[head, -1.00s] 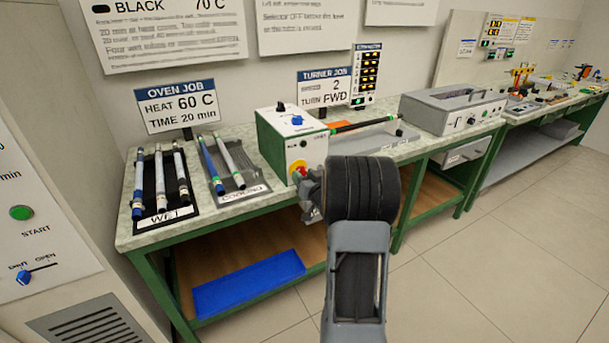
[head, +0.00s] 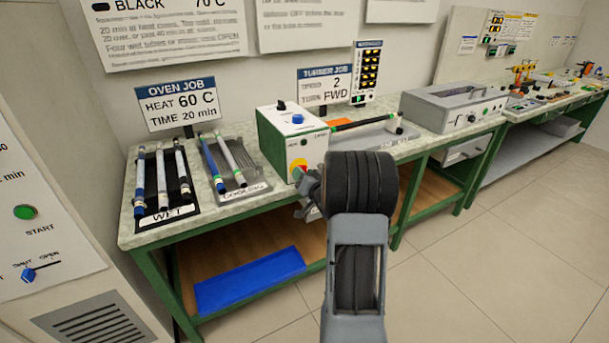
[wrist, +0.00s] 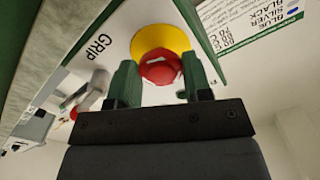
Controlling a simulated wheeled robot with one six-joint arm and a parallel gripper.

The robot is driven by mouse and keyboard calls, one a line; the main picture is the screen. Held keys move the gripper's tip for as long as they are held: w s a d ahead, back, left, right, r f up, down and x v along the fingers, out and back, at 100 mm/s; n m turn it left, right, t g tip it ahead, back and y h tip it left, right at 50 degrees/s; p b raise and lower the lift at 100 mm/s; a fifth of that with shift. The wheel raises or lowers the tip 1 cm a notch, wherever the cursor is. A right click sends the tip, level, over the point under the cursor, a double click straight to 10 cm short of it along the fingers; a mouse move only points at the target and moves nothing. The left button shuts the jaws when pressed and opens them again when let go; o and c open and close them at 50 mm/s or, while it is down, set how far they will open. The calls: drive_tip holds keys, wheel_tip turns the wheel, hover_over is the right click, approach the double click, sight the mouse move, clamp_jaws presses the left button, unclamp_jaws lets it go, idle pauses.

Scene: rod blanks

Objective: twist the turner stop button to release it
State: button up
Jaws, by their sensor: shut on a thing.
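The turner (head: 292,140) is a white box with green edges on the near bench. Its stop button is a red knob on a yellow disc on the front face, and it shows clearly in the wrist view (wrist: 160,69). In the head view the fingertips are mostly hidden behind my wrist.
A tray marked WET (head: 166,214) with several rods and a cooling tray (head: 256,187) with rods lie left of the turner. A rod (head: 365,123) extends right of it. A grey open box (head: 453,105) stands farther right. The floor in front is clear.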

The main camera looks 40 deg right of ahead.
drive_tip(key=shift+w+r, duration=0.1)
drive_tip(key=shift+r, duration=0.05)
drive_tip(key=o, duration=0.9)
drive_tip(key=shift+f, duration=0.2)
drive_tip(key=s, duration=0.4)
drive_tip(key=s+a, duration=0.1)
drive_tip(key=s, duration=0.8)
drive_tip(key=shift+s+a, duration=0.35)
drive_tip(key=shift+a, duration=0.05)
drive_tip(key=s+d+f+g+h, duration=0.3)
drive_tip(key=d+f+g, duration=0.1)
drive_tip(key=f+g, duration=0.25)
drive_tip(key=s+a+r+n+g+y+p, duration=0.2)
drive_tip(key=a+r+p, duration=0.2)
drive_tip(key=a+r, duration=0.3)
drive_tip(key=s+a+r+n+g+y+p, duration=0.1)
drive_tip(key=s+a+r+n+g+p, duration=0.1)
drive_tip(key=a+r+p, duration=0.3)
drive_tip(key=s+a+r+n+g+y+p, duration=0.2)
drive_tip(key=a+r+p, duration=0.3)
drive_tip(key=a+r, duration=0.5)
drive_tip(key=shift+s+a+r+n+g+y, duration=0.1)
drive_tip(key=shift+s+a+n+g, duration=0.15)
drive_tip(key=shift+a, duration=0.9)
drive_tip(key=shift+s+a+r+n+g+y, duration=0.15)
drive_tip(key=shift+s+a+g, duration=0.15)
drive_tip(key=shift+a, duration=0.9)
drive_tip(key=shift+s+a+r+n+g+y, duration=0.1)
drive_tip(key=shift+s+a+n+g, duration=0.15)
drive_tip(key=shift+a, duration=0.9)
